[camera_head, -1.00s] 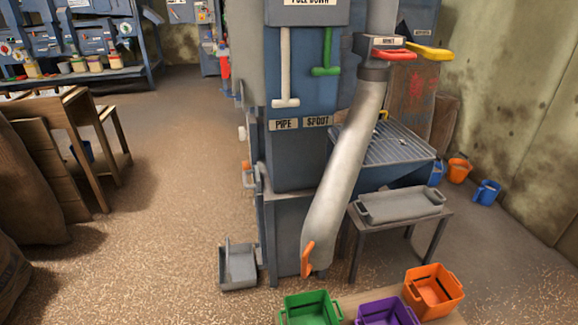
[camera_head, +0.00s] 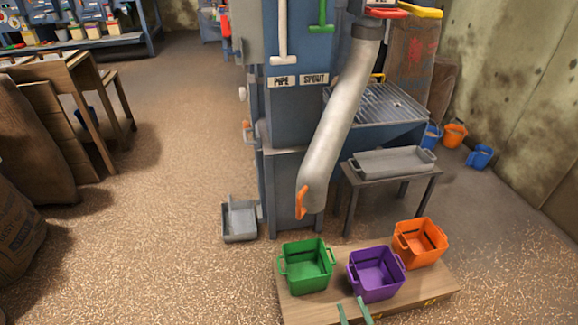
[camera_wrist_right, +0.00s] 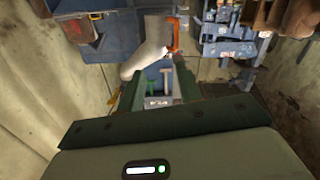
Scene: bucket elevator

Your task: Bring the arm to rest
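My right gripper (camera_head: 353,311) shows only its two greenish fingertips at the bottom edge of the head view, in front of the purple bin. In the right wrist view the right gripper (camera_wrist_right: 158,88) has its fingers apart with nothing between them. The machine stands beyond, upside down in that view, with its pale pipe (camera_wrist_right: 144,60) and orange handle (camera_wrist_right: 172,34). My left gripper is in neither view.
A green bin (camera_head: 306,266), a purple bin (camera_head: 375,274) and an orange bin (camera_head: 419,243) stand on a low wooden platform (camera_head: 300,309). The grey pipe (camera_head: 337,125) hangs behind them. A grey tray (camera_head: 392,163) lies on a small table. Open floor lies left.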

